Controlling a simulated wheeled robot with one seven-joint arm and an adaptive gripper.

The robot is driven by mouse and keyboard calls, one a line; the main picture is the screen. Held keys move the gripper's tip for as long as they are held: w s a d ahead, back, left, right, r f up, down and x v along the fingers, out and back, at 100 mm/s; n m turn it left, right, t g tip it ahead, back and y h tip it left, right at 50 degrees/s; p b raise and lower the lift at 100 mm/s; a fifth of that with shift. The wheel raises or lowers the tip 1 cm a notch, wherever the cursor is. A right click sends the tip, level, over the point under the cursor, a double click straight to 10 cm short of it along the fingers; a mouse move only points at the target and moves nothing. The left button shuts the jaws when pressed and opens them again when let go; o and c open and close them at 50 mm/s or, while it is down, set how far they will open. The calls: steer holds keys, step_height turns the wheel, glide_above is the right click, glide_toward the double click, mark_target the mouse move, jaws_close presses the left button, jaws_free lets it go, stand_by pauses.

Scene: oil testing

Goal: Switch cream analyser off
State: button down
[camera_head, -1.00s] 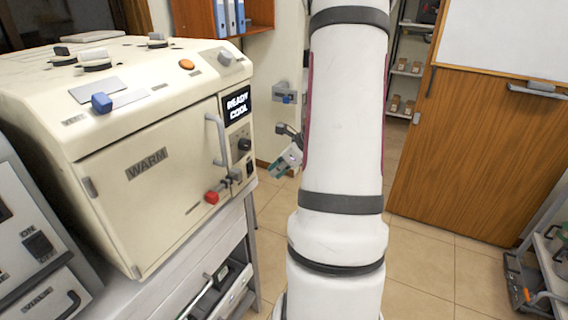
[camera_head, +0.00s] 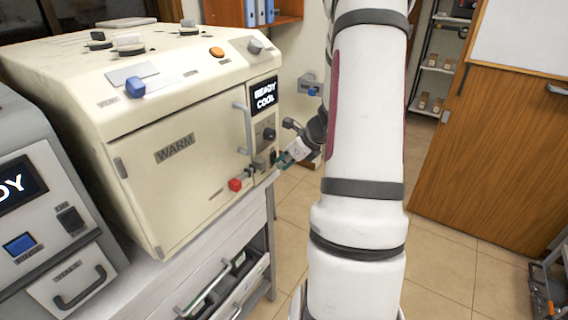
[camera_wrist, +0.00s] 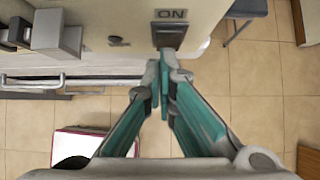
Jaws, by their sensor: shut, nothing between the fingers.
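The cream analyser (camera_head: 200,110) is a cream box with a door marked WARM and a lit display (camera_head: 264,95) reading READY COOL. A dark rocker switch (camera_wrist: 170,40) under an ON label (camera_wrist: 172,14) is on its front in the wrist view. My gripper (camera_head: 279,162) is at the lower right of the analyser's front, beside the switch. In the wrist view my gripper's teal fingers (camera_wrist: 165,80) are closed together, empty, with the tips just below the switch. I cannot tell whether they touch it. The switch's lower edge is partly hidden by the tips.
A grey machine (camera_head: 40,200) with its own display stands at the left. The analyser has a door handle (camera_head: 243,128) and a red knob (camera_head: 235,185) left of my gripper. A grey bench (camera_head: 200,255) is below. Tiled floor (camera_head: 450,260) is open on the right.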

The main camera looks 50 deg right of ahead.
steer(key=shift+w, duration=0.2)
steer(key=shift+a+r+p, duration=0.1)
steer(key=shift+r+p, duration=0.55)
steer(key=shift+r, duration=0.15)
